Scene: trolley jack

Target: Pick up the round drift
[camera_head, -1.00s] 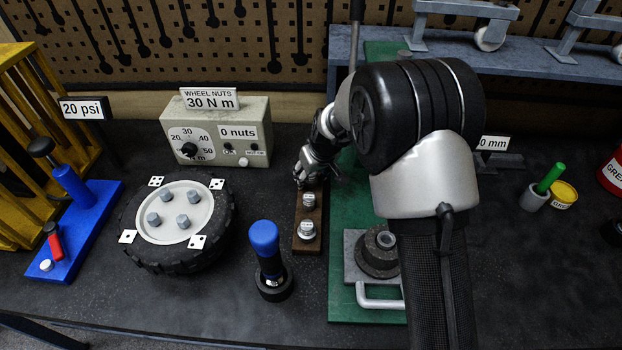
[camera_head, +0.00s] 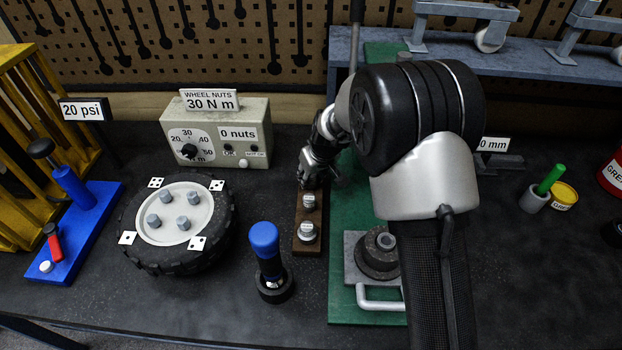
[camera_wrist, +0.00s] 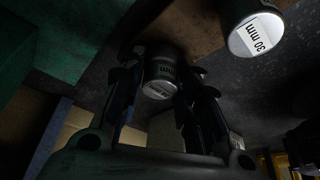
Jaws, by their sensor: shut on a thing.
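My gripper (camera_head: 311,172) is at the far end of the wooden block in the head view, seen from behind my arm. In the wrist view its fingers (camera_wrist: 160,82) are closed around a short dark metal cylinder, the round drift (camera_wrist: 161,72), with a pale label ending in "mm"; its number is hard to read. The head view hides this drift behind the gripper. Another metal cylinder labelled "30 mm" (camera_wrist: 257,33) stands beside it, apart from the fingers. Two labelled cylinders, one nearer the gripper (camera_head: 309,203) and one at the near end (camera_head: 308,232), stand on the wooden block (camera_head: 307,249).
A green press base (camera_head: 342,300) with a grey fixture (camera_head: 380,258) lies right of the block. A blue-handled tool (camera_head: 265,245) stands in front left. A tyre (camera_head: 150,262) and torque box (camera_head: 250,120) are further left. The bench front is clear.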

